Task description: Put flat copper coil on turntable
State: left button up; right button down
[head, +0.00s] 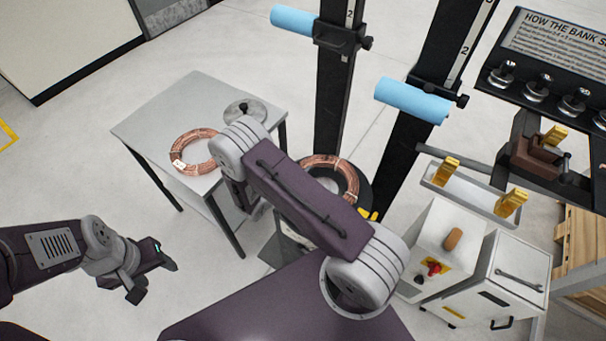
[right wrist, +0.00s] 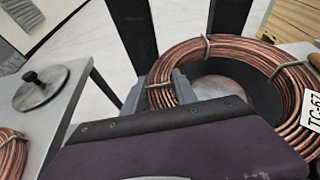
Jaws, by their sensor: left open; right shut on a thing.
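A flat copper coil (head: 337,164) is over the black turntable (head: 366,190), partly hidden behind my right arm in the head view. In the right wrist view this coil (right wrist: 230,50) has grey ties and a white tag reading TC-67. My right gripper (right wrist: 160,94) is shut on the coil's near-left side; the arm hides it in the head view. A dark disc shows through the coil's middle. I cannot tell whether the coil rests on the turntable or is held just above it. My left gripper (head: 155,281) is open and empty, low at the left.
A second copper coil (head: 193,152) with a white tag lies on the grey table (head: 150,122), beside a round metal disc with a knob (head: 245,111). Black posts with blue rollers (head: 412,100) stand behind the turntable. White boxes (head: 510,275) stand at the right.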

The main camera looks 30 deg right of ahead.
jog(key=shift+w+d+f, duration=0.2)
jog(key=shift+d, duration=0.25)
jog(key=shift+f, duration=2)
jog(key=shift+a+f, duration=0.1)
jog(key=c, duration=1.3)
grip_release()
jog(key=shift+o, duration=0.2)
